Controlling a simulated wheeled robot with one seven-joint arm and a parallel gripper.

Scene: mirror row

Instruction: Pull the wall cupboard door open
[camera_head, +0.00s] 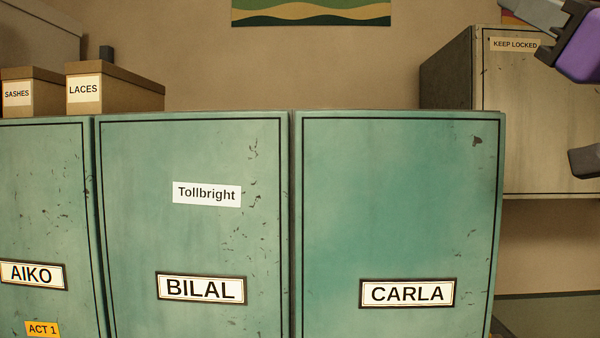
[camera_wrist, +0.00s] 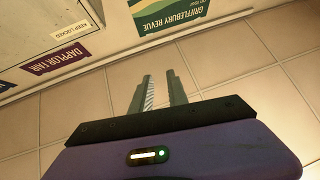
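The wall cupboard (camera_head: 535,125) hangs at the upper right in the head view, beige and worn, with a KEEP LOCKED label near its top left. Its door looks closed; I see no handle, and its right side is out of frame. In the wrist view a part of the cupboard (camera_wrist: 35,25) shows at the upper left with the same label. My gripper (camera_wrist: 160,82) points away from the cupboard at a tan tiled surface. Its two fingers stand a little apart with nothing between them. In the head view, purple and dark parts of my arm overlap the cupboard's right side.
Green lockers labelled AIKO (camera_head: 45,220), BILAL (camera_head: 190,235) and CARLA (camera_head: 400,210) fill the front. A poster (camera_head: 310,12) hangs on the wall. Wall between lockers and cupboard is bare.

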